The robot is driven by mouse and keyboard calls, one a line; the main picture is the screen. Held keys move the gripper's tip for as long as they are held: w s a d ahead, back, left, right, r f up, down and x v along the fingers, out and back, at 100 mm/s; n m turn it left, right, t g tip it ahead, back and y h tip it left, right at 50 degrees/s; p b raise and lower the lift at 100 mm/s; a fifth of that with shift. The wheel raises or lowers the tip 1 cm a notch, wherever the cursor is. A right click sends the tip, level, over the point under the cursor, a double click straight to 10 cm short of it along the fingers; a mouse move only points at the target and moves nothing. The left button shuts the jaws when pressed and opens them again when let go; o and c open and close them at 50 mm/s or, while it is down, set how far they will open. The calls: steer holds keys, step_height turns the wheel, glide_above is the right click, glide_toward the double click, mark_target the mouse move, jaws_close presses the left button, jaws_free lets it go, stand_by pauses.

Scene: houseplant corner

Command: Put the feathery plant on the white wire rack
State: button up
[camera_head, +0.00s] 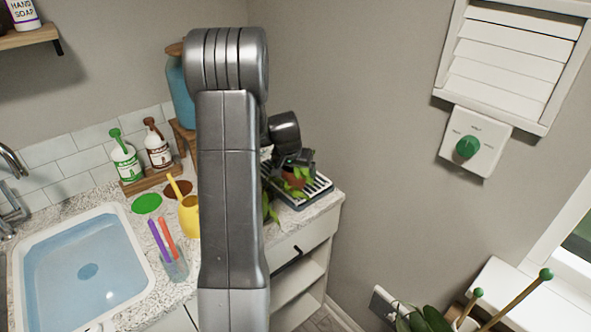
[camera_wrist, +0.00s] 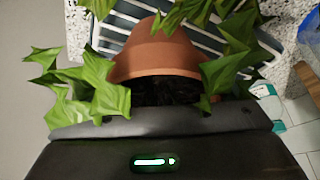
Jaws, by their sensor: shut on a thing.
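My gripper (camera_head: 298,160) is shut on a small terracotta pot (camera_head: 293,180) with a green plant. In the wrist view the pot (camera_wrist: 158,52) shows dark soil and broad, pointed, ivy-like leaves (camera_wrist: 98,90), not feathery ones. The gripper's dark body (camera_wrist: 160,128) fills the bottom of that view and hides the fingertips. The pot is over a rack of white bars (camera_head: 320,184) on a dark tray; the bars also show behind the pot in the wrist view (camera_wrist: 205,42). Whether the pot touches the bars I cannot tell. No clearly feathery plant shows.
My arm hides much of the counter's middle. Left are a sink (camera_head: 85,265), a cup with coloured sticks (camera_head: 174,266), a yellow watering can (camera_head: 189,215) and two pump bottles (camera_head: 126,160). Another leafy plant (camera_head: 424,318) is at lower right. The wall stands close behind the rack.

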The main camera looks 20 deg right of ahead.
steer(key=shift+r, duration=0.1)
steer(key=o, duration=1.2)
steer(key=shift+a+r, duration=0.1)
steer(key=shift+r, duration=0.25)
steer(key=b+v, duration=0.1)
steer(key=v, duration=1)
steer(key=shift+s+a+r, duration=0.1)
steer(key=shift+s, duration=0.05)
